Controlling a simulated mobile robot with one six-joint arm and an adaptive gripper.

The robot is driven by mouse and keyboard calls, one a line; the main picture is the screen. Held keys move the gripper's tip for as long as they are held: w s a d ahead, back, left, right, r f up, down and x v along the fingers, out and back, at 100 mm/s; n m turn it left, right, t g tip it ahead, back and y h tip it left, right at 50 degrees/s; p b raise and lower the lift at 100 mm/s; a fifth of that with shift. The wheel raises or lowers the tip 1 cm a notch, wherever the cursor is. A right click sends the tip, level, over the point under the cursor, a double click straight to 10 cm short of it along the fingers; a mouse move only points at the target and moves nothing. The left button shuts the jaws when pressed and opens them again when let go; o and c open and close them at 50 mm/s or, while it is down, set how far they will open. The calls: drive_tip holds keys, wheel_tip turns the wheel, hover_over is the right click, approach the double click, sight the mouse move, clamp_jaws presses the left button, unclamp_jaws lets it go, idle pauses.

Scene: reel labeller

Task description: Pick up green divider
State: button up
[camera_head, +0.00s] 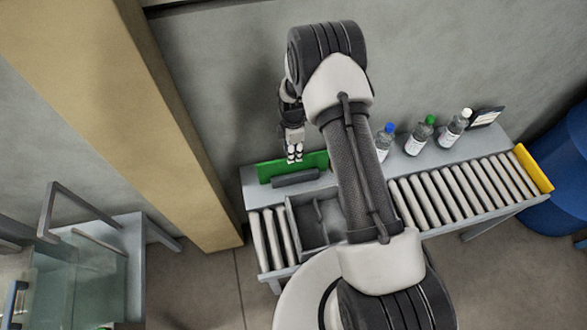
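The green divider (272,170) is a flat green panel standing upright at the left back end of the roller conveyor table, behind a dark grey block (296,179). My gripper (295,155) points down at the divider's upper edge, near its middle. The fingertips overlap the green panel in this view. I cannot tell whether they touch it or whether the fingers are open or shut. My arm hides part of the table to the right of the divider.
A grey tray (312,236) sits on the conveyor rollers (462,189), partly behind my arm. Bottles with blue (385,142), green (420,136) and white (455,128) caps stand along the back ledge. A tan pillar (105,95) rises left. A yellow stop (533,168) closes the right end.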

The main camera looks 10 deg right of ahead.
sight(294, 168)
drive_tip(key=f, duration=0.1)
drive_tip(key=f+b, duration=0.1)
drive_tip(key=f, duration=0.3)
drive_tip(key=shift+s+f+b, duration=0.1)
drive_tip(key=shift+s+b, duration=0.15)
drive_tip(key=shift+b, duration=0.15)
clamp_jaws()
idle(0.4)
